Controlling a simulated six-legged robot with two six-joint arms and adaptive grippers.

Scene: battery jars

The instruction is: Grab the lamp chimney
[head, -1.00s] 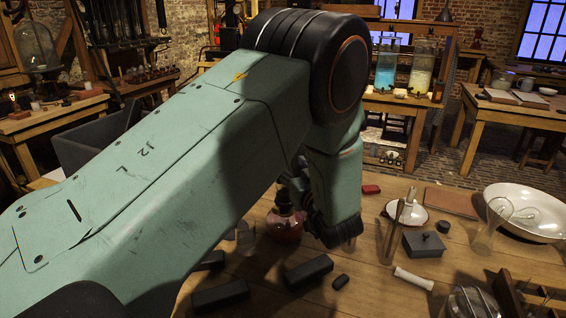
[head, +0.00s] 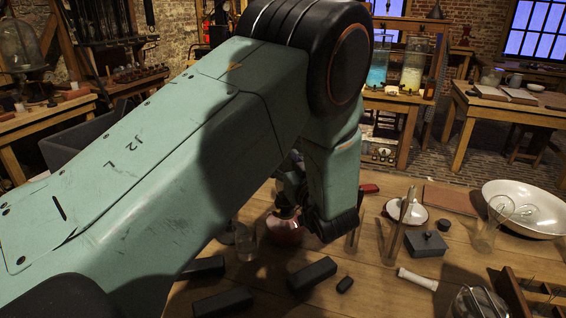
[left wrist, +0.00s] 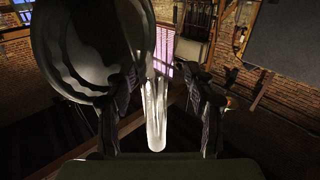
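My left gripper (left wrist: 165,78) shows in the left wrist view with its two dark fingers apart. A pale, bright glass tube (left wrist: 156,115), which looks like a lamp chimney, stands between them in the picture, with dark gaps beside it. I cannot tell its distance or any contact. In the head view my left forearm hides most of the gripper, close to a red lamp-like vessel (head: 285,230) on the table. A tall clear glass (head: 491,228) stands upright by the white basin at the right; I cannot tell whether it is the same tube. My right gripper is not in view.
A large round object (left wrist: 85,45) fills the upper left of the wrist view. On the table (head: 380,295) are dark blocks (head: 312,274), a lidded dark box (head: 426,243), a white cylinder (head: 417,280), a white funnel-like piece (head: 406,212) and the white basin (head: 535,215).

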